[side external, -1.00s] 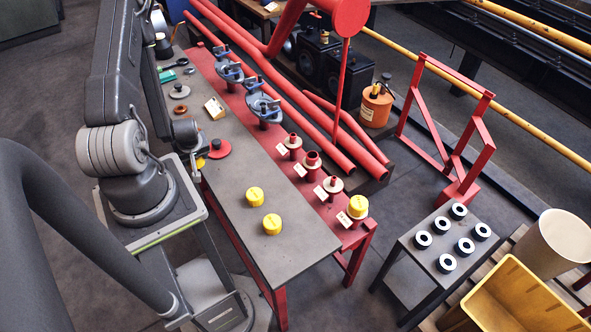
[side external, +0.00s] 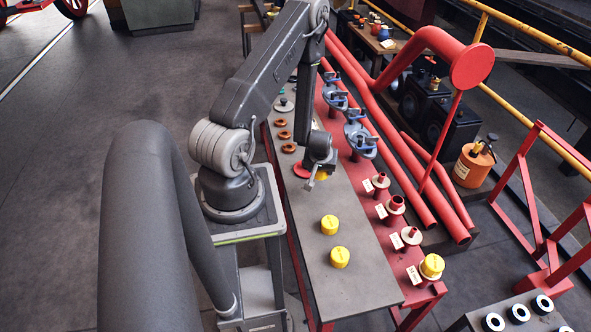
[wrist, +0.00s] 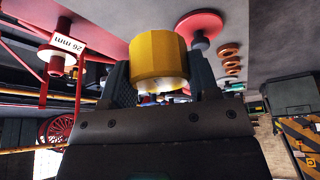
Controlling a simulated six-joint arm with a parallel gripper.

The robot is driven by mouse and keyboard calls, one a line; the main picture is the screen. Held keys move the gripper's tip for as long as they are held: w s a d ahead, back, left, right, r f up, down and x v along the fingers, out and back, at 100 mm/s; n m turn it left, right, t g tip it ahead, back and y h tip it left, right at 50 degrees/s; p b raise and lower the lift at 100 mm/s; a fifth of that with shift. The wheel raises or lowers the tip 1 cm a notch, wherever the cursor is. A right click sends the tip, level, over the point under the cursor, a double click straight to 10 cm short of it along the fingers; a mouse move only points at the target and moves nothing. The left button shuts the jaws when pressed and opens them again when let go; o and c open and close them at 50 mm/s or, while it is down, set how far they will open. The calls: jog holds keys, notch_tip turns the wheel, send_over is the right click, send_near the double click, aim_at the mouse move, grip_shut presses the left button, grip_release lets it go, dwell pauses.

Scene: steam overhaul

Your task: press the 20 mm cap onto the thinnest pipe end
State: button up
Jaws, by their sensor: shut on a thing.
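My gripper (side external: 318,178) is above the grey bench, beside the red disc. In the wrist view my gripper (wrist: 162,78) is shut on a yellow cap (wrist: 157,55), with a finger on each side. The labelled red pipe ends stand in a row on the red rail: one at the back (side external: 381,180), a wider one (side external: 396,204) and a narrow-looking one (side external: 411,233). The front post carries a yellow cap (side external: 432,265). The wrist view shows a pipe end (wrist: 56,66) labelled 26 mm.
Two loose yellow caps, one (side external: 330,224) behind another (side external: 340,257), stand on the grey bench (side external: 350,290). The red disc (side external: 302,170) and brown rings (side external: 284,135) lie farther back. Blue-grey clamps (side external: 360,140) and long red pipes (side external: 400,175) flank the rail.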

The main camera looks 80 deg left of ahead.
jog(key=w+d+r+m+t+h, duration=0.15)
jog(key=w+d+m, duration=0.25)
jog(key=w+d, duration=0.8)
notch_tip(320, 180, up, 2)
jog(key=m, duration=0.4)
send_over(415, 229)
jog(key=shift+s+t+h, duration=0.1)
jog(key=shift+t+h, duration=0.25)
jog(key=shift+h, duration=0.1)
jog(key=shift+f, duration=2.35)
jog(key=shift+f, duration=1.4)
jog(key=shift+f, duration=0.6)
jog(key=shift+d+f, duration=0.1)
jog(key=o, duration=1)
jog(key=shift+c, duration=0.3)
